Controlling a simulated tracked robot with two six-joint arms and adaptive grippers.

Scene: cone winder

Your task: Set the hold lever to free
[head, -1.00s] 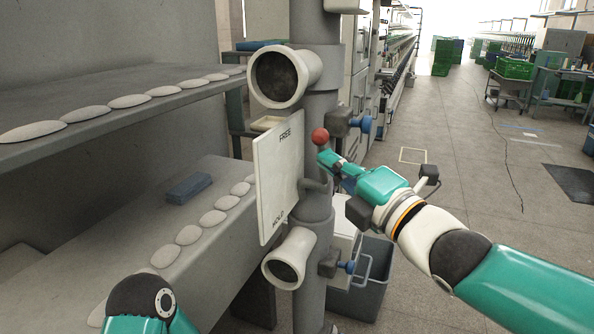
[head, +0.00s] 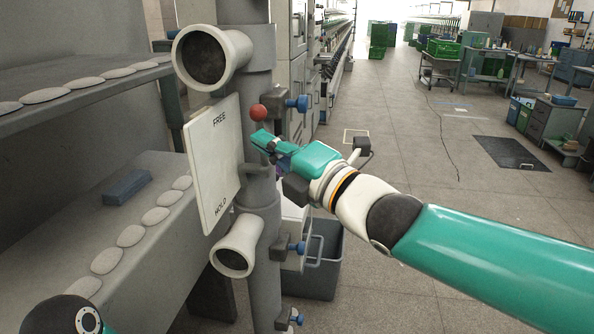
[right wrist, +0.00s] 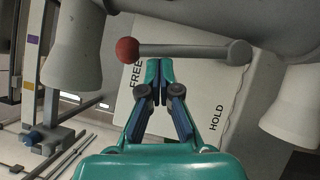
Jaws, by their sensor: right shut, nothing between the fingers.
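The hold lever has a red ball knob (head: 259,112) that stands high, near the FREE end of the white label plate (head: 212,165). In the right wrist view its grey bar (right wrist: 185,50) runs from the red ball beside FREE to a pivot on the HOLD side. My right gripper (head: 262,138) is shut and empty, just below the ball in the head view. In the right wrist view its fingertips (right wrist: 159,64) are close to the bar near the ball; I cannot tell whether they touch. My left gripper is out of view.
Two pale round funnels, upper (head: 212,57) and lower (head: 236,250), stick out from the grey column (head: 262,200). Blue knobs (head: 297,104) stand on the column's right. A grey bin (head: 322,265) stands on the floor behind. The aisle at right is open.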

